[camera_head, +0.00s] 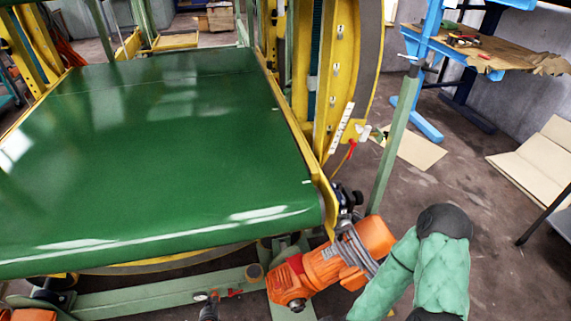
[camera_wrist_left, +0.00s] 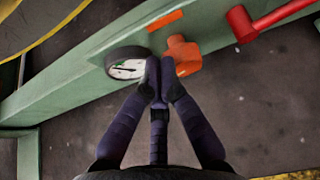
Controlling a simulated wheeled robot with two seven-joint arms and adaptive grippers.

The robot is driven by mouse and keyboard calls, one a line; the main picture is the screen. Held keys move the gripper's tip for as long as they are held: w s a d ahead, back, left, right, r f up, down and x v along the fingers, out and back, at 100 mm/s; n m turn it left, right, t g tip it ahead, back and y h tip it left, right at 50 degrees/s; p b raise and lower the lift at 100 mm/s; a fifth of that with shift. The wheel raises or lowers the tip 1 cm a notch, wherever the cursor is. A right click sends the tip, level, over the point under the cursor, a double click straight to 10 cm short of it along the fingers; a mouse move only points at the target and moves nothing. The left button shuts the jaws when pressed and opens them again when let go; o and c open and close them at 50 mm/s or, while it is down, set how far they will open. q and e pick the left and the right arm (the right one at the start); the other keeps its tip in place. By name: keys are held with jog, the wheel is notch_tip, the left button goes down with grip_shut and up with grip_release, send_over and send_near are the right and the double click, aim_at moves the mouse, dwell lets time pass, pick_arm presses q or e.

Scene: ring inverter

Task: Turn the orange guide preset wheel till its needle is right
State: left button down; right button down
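The orange guide preset wheel (camera_wrist_left: 183,54) shows in the left wrist view as a small orange knob on the side of a green beam. A round dial (camera_wrist_left: 127,63) with a white face, a green patch and a dark needle sits left of it; its fine marks are too small to read. My left gripper (camera_wrist_left: 160,68) has its dark fingertips close together, in front of the gap between dial and wheel. They overlap the wheel's left edge in the picture; I cannot tell whether they touch it. In the head view the left gripper (camera_head: 208,302) shows at the bottom edge. My right gripper is not visible.
A red handle (camera_wrist_left: 268,20) sticks out right of the wheel. The green beam (camera_head: 165,296) runs below the green conveyor belt (camera_head: 150,150). An orange motor (camera_head: 335,268) stands to the right. A yellow ring frame (camera_head: 345,70) stands behind. Open floor lies right.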

pick_arm(q)
jog(key=shift+w, duration=0.3)
jog(key=shift+d+f, duration=0.15)
jog(key=shift+f, duration=0.25)
dwell(0.7)
jog(key=shift+d, duration=0.35)
jog(key=shift+d+f, duration=0.15)
jog(key=shift+d, duration=0.95)
jog(key=shift+r, duration=0.3)
jog(key=shift+s, duration=0.1)
